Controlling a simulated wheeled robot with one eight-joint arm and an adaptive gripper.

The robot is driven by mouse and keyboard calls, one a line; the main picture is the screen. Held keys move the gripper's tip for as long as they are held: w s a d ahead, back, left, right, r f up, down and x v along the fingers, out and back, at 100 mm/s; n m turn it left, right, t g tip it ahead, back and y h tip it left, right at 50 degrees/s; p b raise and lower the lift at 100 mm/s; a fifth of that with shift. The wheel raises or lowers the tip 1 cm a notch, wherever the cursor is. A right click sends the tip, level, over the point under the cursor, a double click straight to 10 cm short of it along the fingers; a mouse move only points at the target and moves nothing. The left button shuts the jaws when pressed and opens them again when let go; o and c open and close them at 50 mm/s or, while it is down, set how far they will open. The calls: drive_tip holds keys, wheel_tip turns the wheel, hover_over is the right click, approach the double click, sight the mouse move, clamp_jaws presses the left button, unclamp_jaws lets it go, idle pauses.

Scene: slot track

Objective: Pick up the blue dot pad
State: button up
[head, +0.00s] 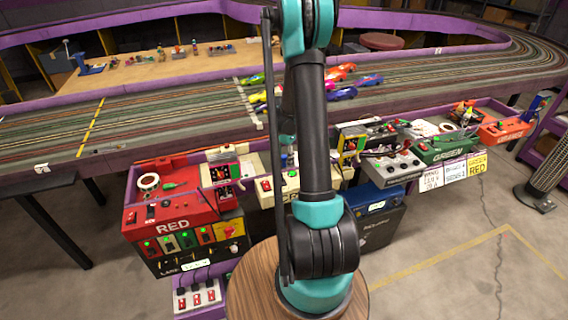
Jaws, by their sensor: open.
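I cannot pick out a blue dot pad in the head view; it may be too small to tell or hidden behind my arm. My arm rises through the middle of the picture and covers part of the track and the control boxes. Its teal and black links show, but my gripper's fingertips do not.
A long multi-lane slot track (180,108) with purple walls crosses the view, with colourful cars (341,73) on it. Concrete floor (450,245) is open at right.

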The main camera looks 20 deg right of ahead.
drive_tip(key=shift+f, duration=0.55)
drive_tip(key=shift+c, duration=0.6)
clamp_jaws()
drive_tip(key=shift+r, duration=0.2)
